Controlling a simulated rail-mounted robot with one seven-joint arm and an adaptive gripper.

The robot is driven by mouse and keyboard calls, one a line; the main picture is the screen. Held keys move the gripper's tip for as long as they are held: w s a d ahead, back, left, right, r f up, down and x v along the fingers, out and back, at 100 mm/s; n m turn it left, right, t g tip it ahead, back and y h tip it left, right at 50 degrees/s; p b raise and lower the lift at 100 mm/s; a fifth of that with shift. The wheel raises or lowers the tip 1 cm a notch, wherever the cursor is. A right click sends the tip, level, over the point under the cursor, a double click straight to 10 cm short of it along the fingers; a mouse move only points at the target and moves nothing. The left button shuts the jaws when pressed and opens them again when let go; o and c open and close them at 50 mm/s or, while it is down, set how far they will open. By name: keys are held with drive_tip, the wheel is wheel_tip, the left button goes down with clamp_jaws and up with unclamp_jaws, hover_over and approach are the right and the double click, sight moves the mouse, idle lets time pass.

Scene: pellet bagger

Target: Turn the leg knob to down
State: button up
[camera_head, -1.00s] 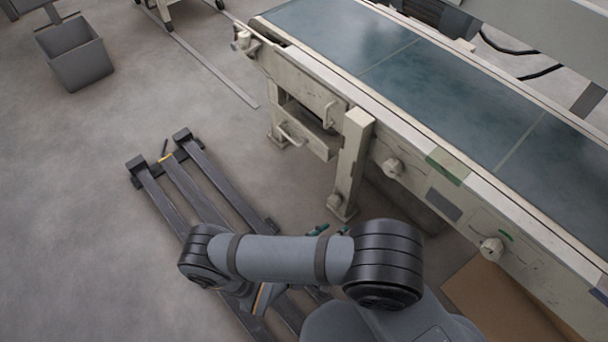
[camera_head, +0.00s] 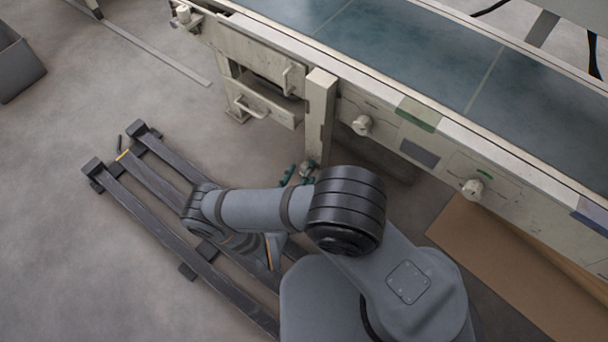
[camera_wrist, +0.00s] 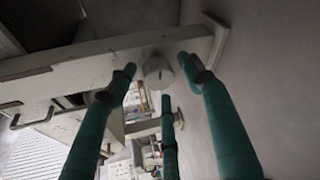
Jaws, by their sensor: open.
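The leg knob (camera_wrist: 157,73) is a pale round knob low on the conveyor's leg (camera_wrist: 90,62), near its foot plate, in the wrist view. The leg (camera_head: 319,105) stands under the belt frame in the head view. There the knob is too small and covered to make out clearly. My gripper (camera_head: 297,174) is low beside the foot of the leg, mostly behind my arm. In the wrist view my gripper (camera_wrist: 157,66) has its teal fingers spread, with the knob between and beyond the tips. It is open and holds nothing. I cannot tell whether the fingers touch the knob.
Two other knobs, a nearer one (camera_head: 473,188) and a farther one (camera_head: 362,125), sit on the conveyor's side panel. A drawer (camera_head: 264,103) with a handle is left of the leg. Cardboard (camera_head: 510,255) lies at right.

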drive_tip(key=shift+w+d, duration=0.15)
drive_tip(key=shift+w, duration=0.15)
drive_tip(key=shift+c, duration=0.5)
drive_tip(key=shift+f, duration=0.15)
drive_tip(key=c, duration=1)
